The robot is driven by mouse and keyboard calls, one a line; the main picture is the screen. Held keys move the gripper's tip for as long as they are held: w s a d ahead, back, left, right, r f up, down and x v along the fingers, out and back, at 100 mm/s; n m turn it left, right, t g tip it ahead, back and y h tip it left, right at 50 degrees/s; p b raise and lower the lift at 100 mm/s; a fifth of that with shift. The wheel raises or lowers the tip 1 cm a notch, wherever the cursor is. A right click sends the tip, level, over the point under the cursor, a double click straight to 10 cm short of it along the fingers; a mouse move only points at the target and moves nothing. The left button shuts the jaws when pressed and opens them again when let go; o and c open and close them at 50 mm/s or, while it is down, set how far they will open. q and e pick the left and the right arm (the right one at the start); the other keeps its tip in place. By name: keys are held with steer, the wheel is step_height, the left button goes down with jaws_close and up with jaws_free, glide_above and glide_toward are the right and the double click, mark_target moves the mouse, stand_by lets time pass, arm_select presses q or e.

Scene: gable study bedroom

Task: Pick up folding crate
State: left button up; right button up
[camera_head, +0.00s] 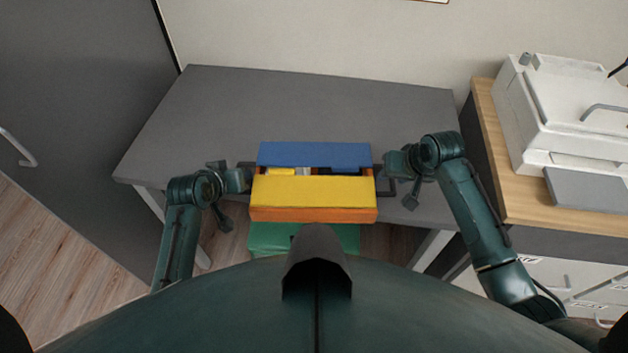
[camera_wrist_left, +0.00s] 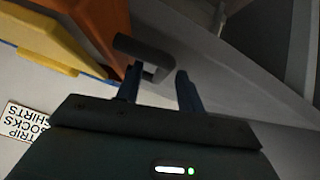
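The folding crate has an orange body (camera_head: 312,214) with a yellow flap (camera_head: 313,191) in front and a blue flap (camera_head: 315,154) behind. It is at the desk's front edge; I cannot tell whether it rests there. White and dark contents show through the gap. Dark handles stick out at both ends. My left gripper (camera_head: 240,178) is at the left handle; in the left wrist view its fingers (camera_wrist_left: 160,88) stand apart, with the dark handle (camera_wrist_left: 145,52) at their tips. My right gripper (camera_head: 387,172) is at the right handle, its fingers too small to read.
The grey desk (camera_head: 300,100) is clear behind the crate. A green box (camera_head: 265,238) shows below the crate. A white printer (camera_head: 575,100) stands on a wood-topped cabinet (camera_head: 510,190) at right. A label card (camera_wrist_left: 25,122) shows in the left wrist view.

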arm_select(q)
steer(key=shift+w+f, duration=0.1)
arm_select(e)
steer(key=shift+f, duration=0.15)
arm_select(q)
jaws_close()
arm_select(e)
jaws_close()
stand_by(1.0)
